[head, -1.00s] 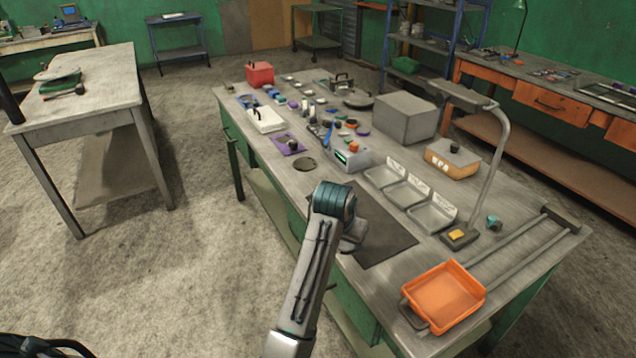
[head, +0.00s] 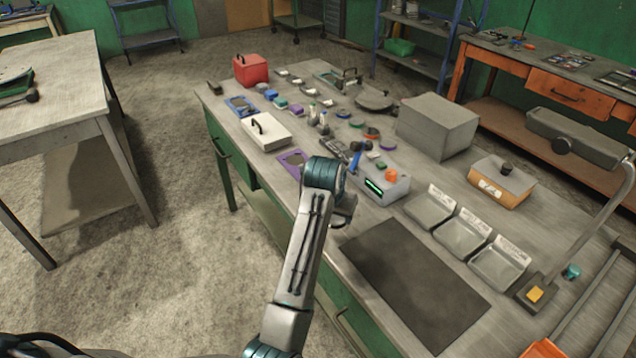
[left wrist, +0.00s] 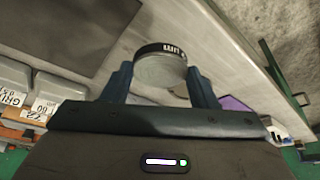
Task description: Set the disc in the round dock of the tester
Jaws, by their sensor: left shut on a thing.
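My left gripper (left wrist: 160,82) is shut on a round grey disc (left wrist: 160,66) with a black, lettered rim, held between its two fingers in the left wrist view. In the head view the gripper (head: 343,208) is mostly hidden behind my left wrist, over the front part of the bench. The tester appears to be the grey box (head: 396,190) with a green display and an orange knob, just right of and beyond my wrist. I cannot make out its round dock. My right gripper is not in view.
A dark mat (head: 412,285) lies clear at the front. Several grey trays (head: 432,208) stand right of the tester. A purple plate (head: 287,161), a white case (head: 266,135), small parts and a large grey box (head: 437,125) stand farther back. A lamp (head: 575,138) overhangs the right.

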